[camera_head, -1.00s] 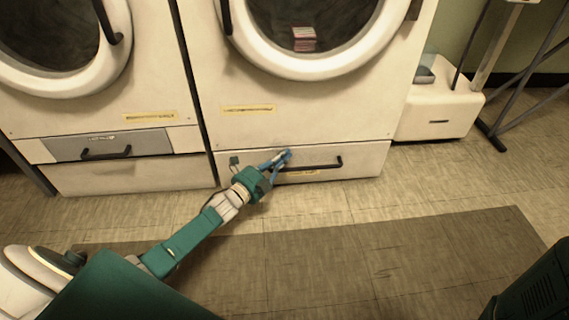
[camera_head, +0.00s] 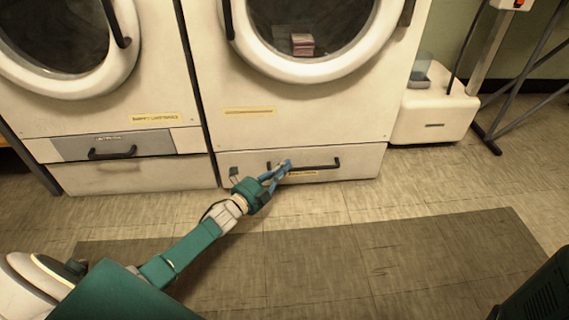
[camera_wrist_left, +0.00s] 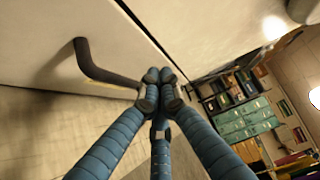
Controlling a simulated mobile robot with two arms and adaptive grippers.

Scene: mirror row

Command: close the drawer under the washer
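The washer (camera_head: 300,110) in the middle is white with a round door. Its low white drawer (camera_head: 355,160) has a dark bar handle (camera_head: 322,165). The drawer front looks about flush with the washer; a thin dark gap runs along its edge in the left wrist view. My left gripper (camera_head: 286,166), with blue fingers, is at the drawer front by the handle's left end. In the left wrist view its fingertips (camera_wrist_left: 158,78) are together beside the end of the handle (camera_wrist_left: 95,66); whether they touch it is unclear. My right gripper is out of view.
A second white machine (camera_head: 90,125) stands at the left with a grey handled panel (camera_head: 125,145). A white unit (camera_head: 435,118) and dark metal legs (camera_head: 490,140) stand at the right. A dark mat (camera_head: 340,255) lies on the open floor in front.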

